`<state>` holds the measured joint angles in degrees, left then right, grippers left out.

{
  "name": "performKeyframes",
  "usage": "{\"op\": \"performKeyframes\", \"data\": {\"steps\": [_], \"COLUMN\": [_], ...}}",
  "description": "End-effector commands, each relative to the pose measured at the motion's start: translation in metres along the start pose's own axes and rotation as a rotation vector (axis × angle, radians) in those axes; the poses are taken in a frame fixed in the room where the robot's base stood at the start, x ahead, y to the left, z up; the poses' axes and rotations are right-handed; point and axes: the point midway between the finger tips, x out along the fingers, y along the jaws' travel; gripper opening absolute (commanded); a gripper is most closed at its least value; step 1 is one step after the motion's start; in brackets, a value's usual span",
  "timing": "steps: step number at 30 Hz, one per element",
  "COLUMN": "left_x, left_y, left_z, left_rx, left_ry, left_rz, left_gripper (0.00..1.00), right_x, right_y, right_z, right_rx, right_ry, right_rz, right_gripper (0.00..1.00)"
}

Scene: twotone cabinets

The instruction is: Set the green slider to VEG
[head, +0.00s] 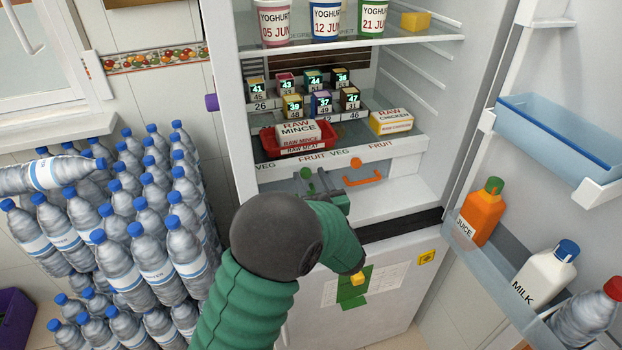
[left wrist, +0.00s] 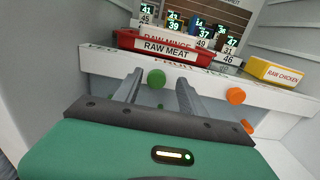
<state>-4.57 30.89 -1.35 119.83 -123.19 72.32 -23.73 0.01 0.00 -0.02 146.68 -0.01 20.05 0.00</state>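The green slider knob (head: 307,174) is on the white strip under the fridge shelf, below the left FRUIT label (head: 312,158) and right of the left VEG label (head: 264,166). My left gripper (head: 325,186) is close in front of the strip, partly hidden by my forearm. In the left wrist view, the green knob (left wrist: 157,78) shows between the tips of my left gripper (left wrist: 160,86). The fingers are apart; I cannot tell whether either touches the knob. My right gripper is not in view.
An orange slider knob (head: 355,163) sits to the right on the same strip. A red raw-meat tray (head: 268,147) and a raw chicken box (head: 391,122) stand on the shelf above. The open door (head: 475,235) holds bottles at right. Stacked water bottles (head: 145,225) stand at left.

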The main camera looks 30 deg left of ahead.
Motion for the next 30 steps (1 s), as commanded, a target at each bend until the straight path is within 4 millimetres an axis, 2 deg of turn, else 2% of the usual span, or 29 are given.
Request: {"op": "performKeyframes", "data": {"steps": [1,11,30], "left_x": [0.0003,0.0,-0.0011], "left_y": [0.0006,0.0004,-0.0003], "left_z": [0.0,0.0,-0.0001], "left_rx": [0.0,0.0,-0.001], "left_ry": [0.0,0.0,0.001], "left_rz": [0.001,0.002,-0.001], "left_gripper": [0.43,0.0,0.0], "right_x": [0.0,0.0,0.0], "right_y": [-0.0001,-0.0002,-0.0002], "right_z": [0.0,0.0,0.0], "right_rx": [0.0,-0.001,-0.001], "right_ry": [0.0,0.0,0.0], "right_rz": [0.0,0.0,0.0], "right_gripper": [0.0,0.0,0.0]}}
